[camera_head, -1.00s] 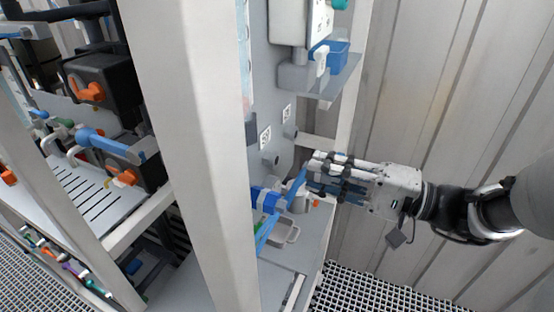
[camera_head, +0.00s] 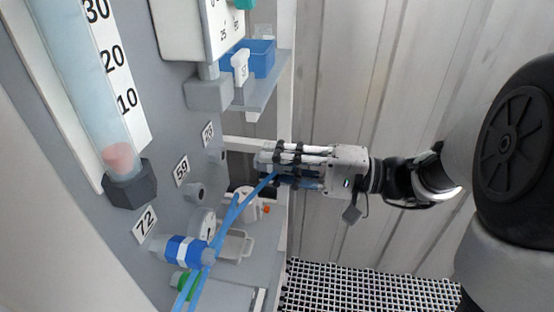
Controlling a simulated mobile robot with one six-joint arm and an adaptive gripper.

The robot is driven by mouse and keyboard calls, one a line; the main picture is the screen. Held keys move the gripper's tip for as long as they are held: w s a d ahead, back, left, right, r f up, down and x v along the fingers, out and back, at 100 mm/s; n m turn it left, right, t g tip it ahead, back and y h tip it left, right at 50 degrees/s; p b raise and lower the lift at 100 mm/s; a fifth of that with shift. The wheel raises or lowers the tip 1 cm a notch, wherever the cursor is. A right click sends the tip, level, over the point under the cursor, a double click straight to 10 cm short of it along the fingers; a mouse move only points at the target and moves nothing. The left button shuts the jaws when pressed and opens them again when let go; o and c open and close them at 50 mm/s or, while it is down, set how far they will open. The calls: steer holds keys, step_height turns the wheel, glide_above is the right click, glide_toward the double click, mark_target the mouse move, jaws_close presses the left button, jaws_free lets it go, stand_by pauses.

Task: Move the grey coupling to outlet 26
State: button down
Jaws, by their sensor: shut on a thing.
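My gripper (camera_head: 268,166) is closed at the right of the grey panel, with a blue hose (camera_head: 229,220) running up to its fingers. A small pale grey piece at the fingertips looks like the grey coupling, mostly hidden by the fingers. Numbered outlets run diagonally down the panel. The top label (camera_head: 208,135) is too small to read surely but may be 26, with a grey outlet stub (camera_head: 217,156) beside it. My fingertips are right of this stub and apart from it. Below are the outlet by label 59 (camera_head: 196,192) and label 72 (camera_head: 145,223).
A blue coupling (camera_head: 183,250) sits at the outlet by 72, with a green fitting (camera_head: 184,283) below. A shelf (camera_head: 262,95) with a blue bin (camera_head: 262,58) juts out above my gripper. A grey tray (camera_head: 236,246) lies below. A graduated tube (camera_head: 88,80) is at left.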

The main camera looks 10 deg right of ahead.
mark_target(223, 155)
steer(key=shift+w+a+f, duration=0.1)
steer(key=shift+w+a, duration=0.05)
steer(key=shift+w, duration=0.35)
steer(key=shift+p+x, duration=0.55)
steer(key=shift+x, duration=2)
steer(key=shift+s+b, duration=0.1)
steer(key=shift+b, duration=0.85)
steer(key=shift+w+a, duration=0.25)
steer(key=shift+a, duration=0.4)
steer(key=c, duration=1.2)
jaws_free()
